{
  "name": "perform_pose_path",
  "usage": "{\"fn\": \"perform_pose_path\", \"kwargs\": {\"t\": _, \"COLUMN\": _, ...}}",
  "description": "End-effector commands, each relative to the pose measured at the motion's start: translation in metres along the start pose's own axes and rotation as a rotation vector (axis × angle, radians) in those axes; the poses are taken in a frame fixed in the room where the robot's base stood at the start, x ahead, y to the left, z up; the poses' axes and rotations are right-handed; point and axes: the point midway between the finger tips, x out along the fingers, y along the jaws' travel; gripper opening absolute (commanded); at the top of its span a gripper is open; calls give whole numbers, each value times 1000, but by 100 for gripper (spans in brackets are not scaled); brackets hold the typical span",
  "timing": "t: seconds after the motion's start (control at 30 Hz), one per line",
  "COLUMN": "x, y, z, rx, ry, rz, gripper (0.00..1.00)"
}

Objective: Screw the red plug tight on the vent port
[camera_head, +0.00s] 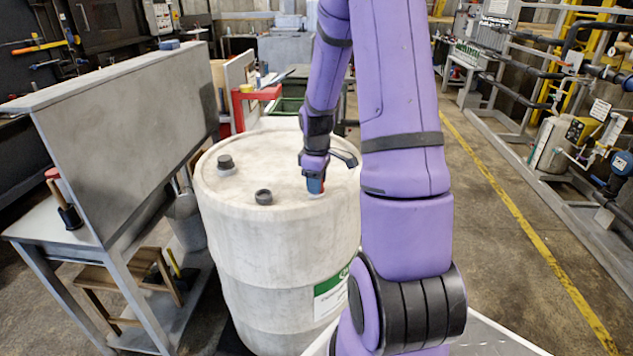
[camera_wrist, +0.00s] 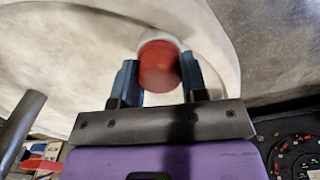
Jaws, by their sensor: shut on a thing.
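The red plug (camera_wrist: 159,67) sits between the two blue fingers of my gripper (camera_wrist: 159,75) in the wrist view. My gripper is shut on it. In the head view my gripper (camera_head: 316,184) points down at the top of the white drum (camera_head: 275,240), near its right side. A pale ring (camera_wrist: 158,39) shows behind the plug in the wrist view and looks like the vent port. The plug hides most of this ring, so I cannot tell how far the plug is seated.
A dark cap (camera_head: 225,163) and a dark ring-shaped fitting (camera_head: 264,197) stand on the drum top, left of my gripper. A grey bench with a tall panel (camera_head: 130,130) stands close on the left. The floor to the right, by the yellow line (camera_head: 520,215), is clear.

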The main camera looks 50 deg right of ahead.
Motion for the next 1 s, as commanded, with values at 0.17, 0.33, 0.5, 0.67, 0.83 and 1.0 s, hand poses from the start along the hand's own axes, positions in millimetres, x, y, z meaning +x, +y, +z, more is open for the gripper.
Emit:
{"fn": "perform_pose_path", "kwargs": {"t": 0.17, "x": 0, "y": -1, "z": -1, "rx": 101, "ry": 0, "rz": 0, "gripper": 12}}
{"fn": "perform_pose_path", "kwargs": {"t": 0.33, "x": 0, "y": -1, "z": -1, "rx": 329, "ry": 1, "rz": 0, "gripper": 12}}
{"fn": "perform_pose_path", "kwargs": {"t": 0.5, "x": 0, "y": 0, "z": 0, "rx": 447, "ry": 1, "rz": 0, "gripper": 12}}
{"fn": "perform_pose_path", "kwargs": {"t": 0.67, "x": 0, "y": 0, "z": 0, "rx": 454, "ry": 1, "rz": 0, "gripper": 12}}
{"fn": "perform_pose_path", "kwargs": {"t": 0.83, "x": 0, "y": 0, "z": 0, "rx": 471, "ry": 1, "rz": 0, "gripper": 12}}
{"fn": "perform_pose_path", "kwargs": {"t": 1.0, "x": 1, "y": -1, "z": -1, "rx": 663, "ry": 1, "rz": 1, "gripper": 12}}
